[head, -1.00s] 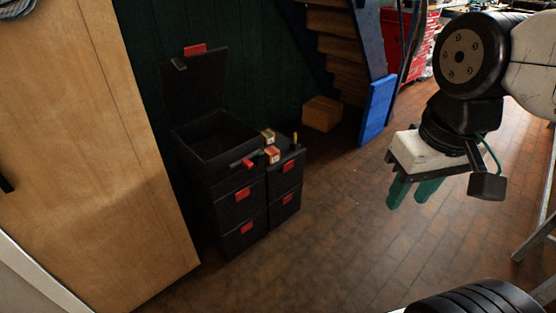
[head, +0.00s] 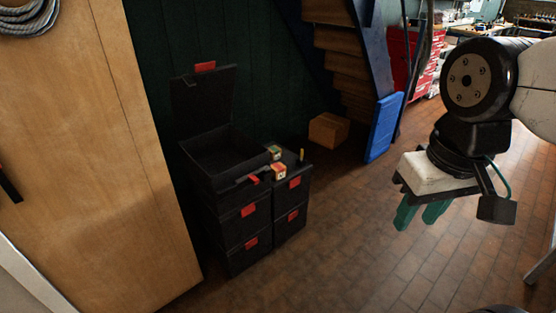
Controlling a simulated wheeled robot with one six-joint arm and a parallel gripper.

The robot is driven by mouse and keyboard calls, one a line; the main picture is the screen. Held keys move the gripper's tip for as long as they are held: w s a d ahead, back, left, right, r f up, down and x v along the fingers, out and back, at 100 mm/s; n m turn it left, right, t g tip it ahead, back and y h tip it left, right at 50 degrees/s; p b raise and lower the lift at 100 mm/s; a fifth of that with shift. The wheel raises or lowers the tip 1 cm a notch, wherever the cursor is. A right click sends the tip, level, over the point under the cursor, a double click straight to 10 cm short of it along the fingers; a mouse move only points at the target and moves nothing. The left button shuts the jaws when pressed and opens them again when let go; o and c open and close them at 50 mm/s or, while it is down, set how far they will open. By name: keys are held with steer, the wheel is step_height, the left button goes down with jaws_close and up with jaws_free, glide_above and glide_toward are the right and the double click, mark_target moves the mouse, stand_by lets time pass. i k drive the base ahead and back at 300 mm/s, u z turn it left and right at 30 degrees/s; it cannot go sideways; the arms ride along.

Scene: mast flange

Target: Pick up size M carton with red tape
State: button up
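Two small cartons sit on top of the black toolboxes in the head view. The nearer carton (head: 278,172) is pale with orange-red on it. The farther carton (head: 275,153) is pale with a greenish mark. Both are too small to read a size or be sure of tape colour. A larger plain brown box (head: 328,130) stands on the floor by the stairs; no red tape shows on it. My gripper (head: 420,216) points down at the right, well apart from the cartons. Its two green fingers are spread with nothing between them.
A wooden panel (head: 95,150) is at the left. A blue panel (head: 384,128) leans by the stairs. The brick floor (head: 340,235) between toolboxes and gripper is clear.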

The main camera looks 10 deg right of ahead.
mark_target(279, 170)
steer(key=z, duration=0.6)
steer(key=i, duration=1.6)
steer(key=u, duration=0.45)
